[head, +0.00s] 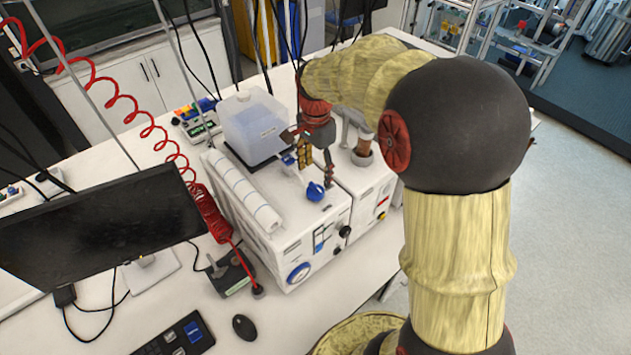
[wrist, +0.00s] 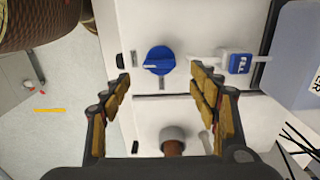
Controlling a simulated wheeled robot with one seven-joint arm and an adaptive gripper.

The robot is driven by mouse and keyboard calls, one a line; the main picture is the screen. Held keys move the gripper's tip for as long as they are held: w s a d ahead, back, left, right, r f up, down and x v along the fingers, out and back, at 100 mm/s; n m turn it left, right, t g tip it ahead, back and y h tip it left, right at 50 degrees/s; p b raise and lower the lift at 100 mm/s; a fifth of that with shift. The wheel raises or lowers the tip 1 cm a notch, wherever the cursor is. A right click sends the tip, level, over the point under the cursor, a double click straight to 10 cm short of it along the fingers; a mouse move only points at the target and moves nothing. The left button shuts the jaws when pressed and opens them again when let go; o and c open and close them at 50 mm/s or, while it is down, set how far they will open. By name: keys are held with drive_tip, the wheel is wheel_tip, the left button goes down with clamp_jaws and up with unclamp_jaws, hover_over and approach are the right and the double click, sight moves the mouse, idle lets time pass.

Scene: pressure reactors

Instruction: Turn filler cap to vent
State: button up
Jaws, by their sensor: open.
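A round blue knob (wrist: 158,60) with a pale pointer line sits on the white machine top in the wrist view. A blue piece marked "FILL" (wrist: 238,63) is to its right, on a pale fitting; I cannot tell which of the two is the filler cap. My gripper (wrist: 160,79) is open and empty, with its fingertips on either side of the round knob in the picture; contact is not visible. In the head view, my gripper (head: 317,167) points down over the machine, just above the blue knob (head: 315,191). The small blue fill piece (head: 288,160) is behind it.
A translucent tank (head: 258,125) stands behind the knob. A white roll (head: 240,190) lies along the machine's left side. A brown-topped cylinder (head: 363,150) stands right of my gripper. A monitor (head: 105,225) and a red coiled hose (head: 150,130) are at left.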

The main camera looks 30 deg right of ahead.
sight(316, 186)
drive_tip(key=shift+s+a+f, duration=0.1)
drive_tip(key=shift+f, duration=2.8)
drive_tip(key=shift+c, duration=1.4)
drive_tip(key=c, duration=0.9)
